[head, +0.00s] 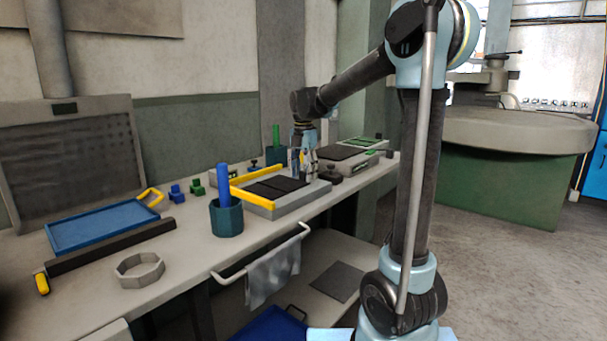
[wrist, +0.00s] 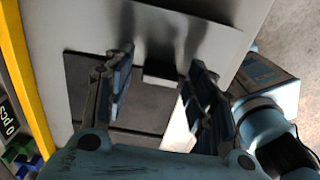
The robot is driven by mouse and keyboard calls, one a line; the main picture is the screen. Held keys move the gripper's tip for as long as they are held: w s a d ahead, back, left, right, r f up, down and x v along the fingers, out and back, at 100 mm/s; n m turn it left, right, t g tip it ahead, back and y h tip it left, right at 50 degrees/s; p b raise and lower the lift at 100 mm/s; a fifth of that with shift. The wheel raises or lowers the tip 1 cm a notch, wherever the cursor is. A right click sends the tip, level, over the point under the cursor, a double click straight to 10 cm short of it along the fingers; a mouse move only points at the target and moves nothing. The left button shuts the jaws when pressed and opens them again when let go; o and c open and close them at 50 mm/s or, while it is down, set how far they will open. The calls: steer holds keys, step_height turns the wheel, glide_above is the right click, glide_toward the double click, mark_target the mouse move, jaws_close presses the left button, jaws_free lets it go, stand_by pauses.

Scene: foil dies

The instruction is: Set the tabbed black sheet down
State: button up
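The black sheet (wrist: 150,108) lies flat on a pale grey plate (wrist: 218,20) in the wrist view, partly hidden by my fingers. A small light grey tab (wrist: 160,77) at its edge shows between my fingers. My gripper (wrist: 162,60) is open, with one finger on either side of the tab and small gaps visible. In the head view my gripper (head: 304,165) hangs over the right end of the grey plate (head: 289,204). Dark panels (head: 264,190) lie side by side on that plate.
A yellow bar (head: 254,198) edges the plate. A teal cup (head: 227,217) with a blue rod stands in front at left, and a dark cup (head: 276,155) with a green rod behind. A black knobbed piece (head: 331,173) and another grey plate (head: 347,160) stand to the right.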

step_height(320, 180, up, 12)
steer(key=s+d+f+m, duration=0.4)
steer(key=s+d+m, duration=0.3)
steer(key=s+d, duration=0.15)
steer(key=s+d+f+m+t, duration=0.1)
steer(key=s+d+f+m, duration=0.5)
steer(key=s+f+m, duration=0.4)
steer(key=s+d+f+m+t, duration=0.1)
steer(key=s+d+f+m, duration=0.6)
steer(key=s+f+m, duration=0.4)
step_height(320, 180, down, 3)
steer(key=shift+s+d+f, duration=0.2)
steer(key=shift+s+d, duration=0.1)
steer(key=shift+s, duration=0.6)
steer(key=shift+w+f, duration=0.2)
steer(key=shift+w, duration=0.25)
